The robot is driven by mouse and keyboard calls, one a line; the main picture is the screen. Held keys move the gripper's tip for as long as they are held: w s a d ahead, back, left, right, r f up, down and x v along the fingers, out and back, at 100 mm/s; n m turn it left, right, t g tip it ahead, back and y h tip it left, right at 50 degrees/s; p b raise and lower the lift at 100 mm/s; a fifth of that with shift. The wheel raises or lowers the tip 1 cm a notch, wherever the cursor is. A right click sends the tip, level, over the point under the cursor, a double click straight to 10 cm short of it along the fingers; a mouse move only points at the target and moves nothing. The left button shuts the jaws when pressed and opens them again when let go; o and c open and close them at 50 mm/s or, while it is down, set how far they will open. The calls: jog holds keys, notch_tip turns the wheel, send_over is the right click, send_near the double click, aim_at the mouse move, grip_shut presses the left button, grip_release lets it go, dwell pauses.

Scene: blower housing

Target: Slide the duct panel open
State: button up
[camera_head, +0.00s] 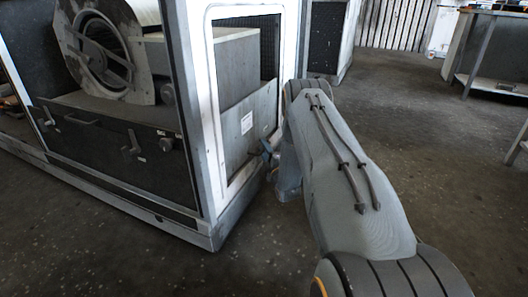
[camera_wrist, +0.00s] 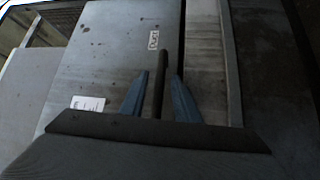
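The duct panel (camera_head: 238,133) is a grey metal sheet with a white label, set low in the white-framed end of the blower housing. In the wrist view the panel (camera_wrist: 110,60) fills much of the picture, with two white labels. A dark upright bar handle (camera_wrist: 160,75) stands in front of it. My gripper (camera_wrist: 160,82) has its two blue fingers on either side of the bar, with a gap showing on both sides. In the head view my gripper (camera_head: 268,150) is close to the panel's lower right, partly hidden by my arm.
The housing's long side, with a fan wheel (camera_head: 97,50) and a dark drawer front (camera_head: 120,145), is at left. A dark gap runs along the panel's right edge in the wrist view. A metal table (camera_head: 495,85) stands far right. Open floor (camera_head: 440,170) lies between.

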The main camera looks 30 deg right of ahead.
jog(key=shift+d, duration=0.1)
jog(key=shift+c, duration=0.2)
grip_shut()
jog(key=shift+r, duration=0.15)
notch_tip(320, 180, up, 25)
jog(key=p, duration=1.7)
jog(key=shift+r, duration=0.2)
jog(key=shift+o, duration=0.2)
grip_release()
jog(key=shift+w+a, duration=0.1)
jog(key=shift+a, duration=0.15)
jog(key=shift+d, duration=0.15)
